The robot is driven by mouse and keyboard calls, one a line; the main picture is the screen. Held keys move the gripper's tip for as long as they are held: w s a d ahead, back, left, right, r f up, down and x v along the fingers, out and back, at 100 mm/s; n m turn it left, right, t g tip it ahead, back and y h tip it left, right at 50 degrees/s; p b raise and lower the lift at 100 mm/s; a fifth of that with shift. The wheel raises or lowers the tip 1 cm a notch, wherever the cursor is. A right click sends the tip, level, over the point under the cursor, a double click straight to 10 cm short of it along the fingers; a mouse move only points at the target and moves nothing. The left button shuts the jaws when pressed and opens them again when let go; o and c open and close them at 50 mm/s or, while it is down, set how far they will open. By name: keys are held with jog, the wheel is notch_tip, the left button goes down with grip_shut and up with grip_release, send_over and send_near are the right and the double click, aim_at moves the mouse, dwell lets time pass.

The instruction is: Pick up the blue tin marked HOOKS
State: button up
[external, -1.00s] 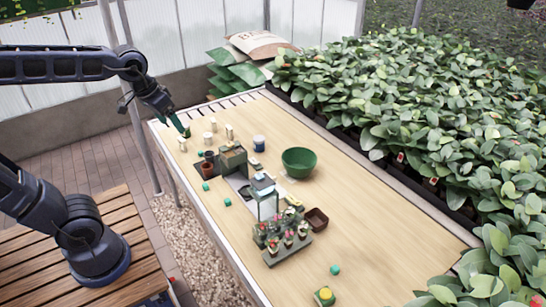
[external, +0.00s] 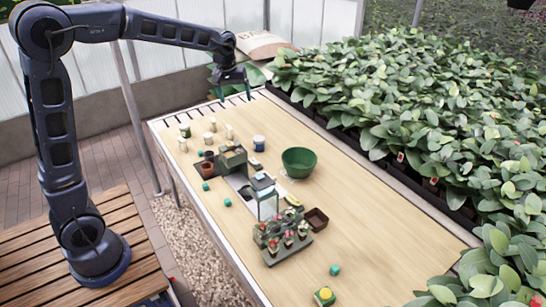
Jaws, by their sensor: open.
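A small tin, blue with a white band (external: 259,143), stands upright on the wooden table, left of the green bowl. Its lettering is too small to read, so I cannot confirm HOOKS. My gripper (external: 235,97) is open, pointing down above the far end of the table. It is up and to the left of the tin in the picture, apart from it, with nothing seen between its fingers.
A green bowl (external: 299,175) is right of the tin. Several pale cans and a dark green container (external: 185,130) stand at the far left. The right side is mostly clear.

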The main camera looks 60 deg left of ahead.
jog(key=w+a+f+n+g, duration=0.1)
jog(key=w+a+f+n, duration=0.3)
jog(key=w+a+f, duration=0.75)
jog(key=n+g, duration=0.1)
jog(key=n, duration=0.3)
send_over(259, 144)
jog(key=w+a, duration=0.2)
jog(key=f, duration=2)
jog(key=shift+s+a+f, duration=0.2)
jog(key=shift+s+f, duration=0.05)
jog(key=shift+a+f+n, duration=0.2)
jog(key=shift+f+n, duration=0.1)
jog(key=shift+f, duration=0.25)
jog(key=shift+w+f, duration=0.1)
jog(key=shift+f, duration=5.1)
jog(key=c, duration=1.1)
jog(key=shift+r, duration=0.1)
jog(key=shift+c, duration=0.2)
